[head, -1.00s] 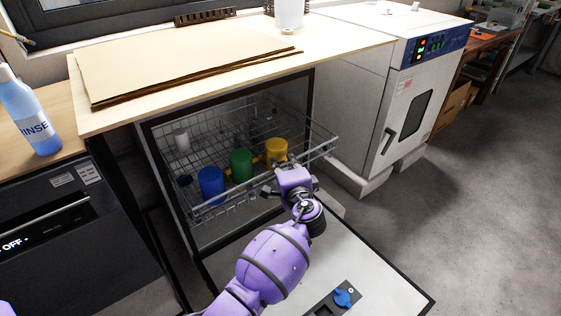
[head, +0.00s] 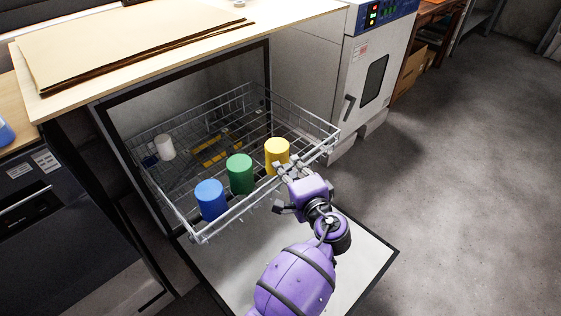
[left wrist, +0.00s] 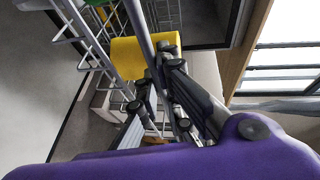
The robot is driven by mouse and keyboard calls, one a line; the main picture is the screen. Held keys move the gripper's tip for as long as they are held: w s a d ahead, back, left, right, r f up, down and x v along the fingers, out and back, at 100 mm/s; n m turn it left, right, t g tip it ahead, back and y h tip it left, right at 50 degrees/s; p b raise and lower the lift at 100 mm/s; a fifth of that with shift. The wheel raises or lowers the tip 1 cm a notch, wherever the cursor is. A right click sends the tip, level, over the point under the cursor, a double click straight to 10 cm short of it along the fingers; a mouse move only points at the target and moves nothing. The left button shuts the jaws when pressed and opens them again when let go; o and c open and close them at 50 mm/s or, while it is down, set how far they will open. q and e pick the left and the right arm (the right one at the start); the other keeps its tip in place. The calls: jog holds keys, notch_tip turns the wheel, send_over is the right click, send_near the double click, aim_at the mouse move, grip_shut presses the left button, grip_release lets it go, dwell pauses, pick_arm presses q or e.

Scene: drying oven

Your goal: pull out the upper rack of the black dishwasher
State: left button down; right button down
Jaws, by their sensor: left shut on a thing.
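The upper rack (head: 200,236) is a wire basket that stands well out of the open dishwasher (head: 270,90), above its lowered door (head: 360,250). Blue (head: 210,200), green (head: 240,174) and yellow (head: 277,156) cups stand along its front, and a white cup (head: 165,147) stands farther back at the left. My purple left gripper (head: 291,168) is shut on the rack's front rail near the yellow cup. In the left wrist view the fingers (left wrist: 158,88) are at the wire rail, beside the yellow cup (left wrist: 135,58). My right gripper is out of view.
A wooden worktop (head: 200,45) with brown sheets (head: 130,35) lies over the dishwasher. A white oven (head: 355,110) stands to the right. Another black appliance (head: 40,230) is at the left. The grey floor (head: 470,180) at the right is clear.

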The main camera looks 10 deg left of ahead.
pick_arm(q)
jog(key=shift+s+d+f, duration=0.1)
jog(key=shift+s+f, duration=0.1)
jog(key=c, duration=1.9)
grip_release()
jog(key=shift+c, duration=0.2)
jog(key=shift+w+r, duration=0.1)
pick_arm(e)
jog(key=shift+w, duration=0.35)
pick_arm(q)
jog(key=shift+d, duration=0.1)
jog(key=v, duration=1.2)
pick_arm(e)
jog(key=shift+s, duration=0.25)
